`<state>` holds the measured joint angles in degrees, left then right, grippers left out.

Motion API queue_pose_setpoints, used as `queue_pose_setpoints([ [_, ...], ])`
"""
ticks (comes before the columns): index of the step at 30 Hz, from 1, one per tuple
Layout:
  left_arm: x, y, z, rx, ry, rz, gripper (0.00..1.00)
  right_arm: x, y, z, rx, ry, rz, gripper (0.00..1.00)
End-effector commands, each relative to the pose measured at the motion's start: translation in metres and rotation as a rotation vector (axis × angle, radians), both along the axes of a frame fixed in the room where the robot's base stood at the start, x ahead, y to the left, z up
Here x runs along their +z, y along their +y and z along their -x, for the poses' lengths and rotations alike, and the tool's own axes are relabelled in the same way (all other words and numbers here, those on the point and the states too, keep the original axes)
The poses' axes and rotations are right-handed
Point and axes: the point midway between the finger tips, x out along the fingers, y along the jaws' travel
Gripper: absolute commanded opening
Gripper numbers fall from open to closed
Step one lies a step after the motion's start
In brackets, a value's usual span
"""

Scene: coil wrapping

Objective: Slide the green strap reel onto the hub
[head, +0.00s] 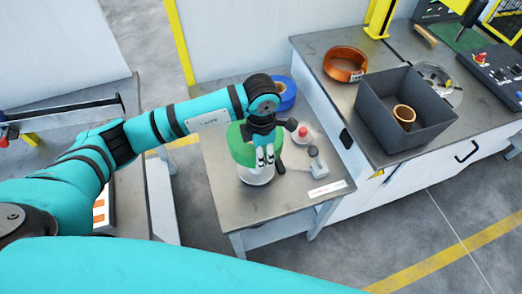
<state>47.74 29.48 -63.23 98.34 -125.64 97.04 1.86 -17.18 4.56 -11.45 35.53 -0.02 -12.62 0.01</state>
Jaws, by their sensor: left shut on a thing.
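The green strap reel (238,143) is over the small metal table, partly hidden by my left gripper (265,157). My left arm reaches in from the left, and its gripper points down, shut on the reel's near right side. A white cylinder (256,175), which looks like the hub or its base, shows just below the reel. The gripper covers part of this area, so I cannot tell whether the reel is around the hub or only above it. My right gripper is not in view.
A blue reel (286,94) lies at the small table's back. A red button (303,131) and a grey lever device (316,160) stand right of the hub. The bench at right holds a copper coil (345,64) and a dark bin (377,115) with a tan ring (404,115).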

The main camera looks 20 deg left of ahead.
Motion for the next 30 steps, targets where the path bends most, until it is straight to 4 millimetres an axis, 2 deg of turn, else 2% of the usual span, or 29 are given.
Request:
queue_pose_setpoints([
  [1,-0.007,0.000,-0.001,0.000,-0.004,0.001,0.00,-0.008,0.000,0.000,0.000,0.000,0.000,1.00],
  [12,-0.036,0.000,-0.001,0.001,-0.004,0.001,0.00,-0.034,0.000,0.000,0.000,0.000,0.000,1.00],
  [30,-0.040,0.000,-0.001,0.000,-0.005,0.002,0.00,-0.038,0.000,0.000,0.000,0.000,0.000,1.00],
])
